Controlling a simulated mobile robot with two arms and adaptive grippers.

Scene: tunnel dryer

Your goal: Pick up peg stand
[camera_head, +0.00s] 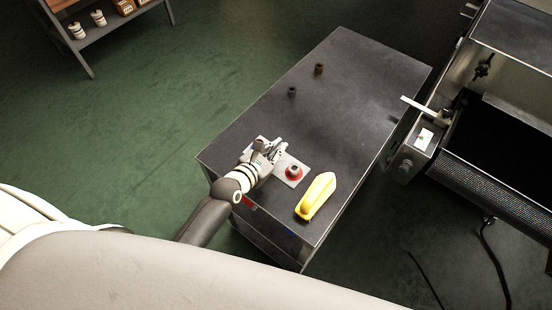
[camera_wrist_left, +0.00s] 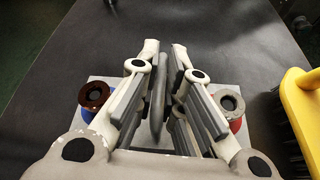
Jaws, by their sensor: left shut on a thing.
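The peg stand is a light grey plate (camera_head: 283,178) near the front of the dark-topped cabinet. It also shows in the left wrist view (camera_wrist_left: 256,92), with a brown ring (camera_wrist_left: 93,95) on a blue base at left and a grey ring (camera_wrist_left: 229,103) on a red base at right. A thin grey upright part (camera_wrist_left: 158,88) rises from its middle. My left gripper (camera_head: 277,148) is over the stand and shut on that upright part. The fingers hide much of the plate. I cannot tell whether the plate rests on the top or is lifted. My right gripper is not in view.
A yellow brush (camera_head: 316,196) lies right of the stand, close by. A brown piece (camera_head: 319,68) and a dark grey piece (camera_head: 292,91) stand farther back on the cabinet top (camera_head: 355,85). The dryer (camera_head: 500,135) is at the right, and a shelf (camera_head: 110,25) is at upper left.

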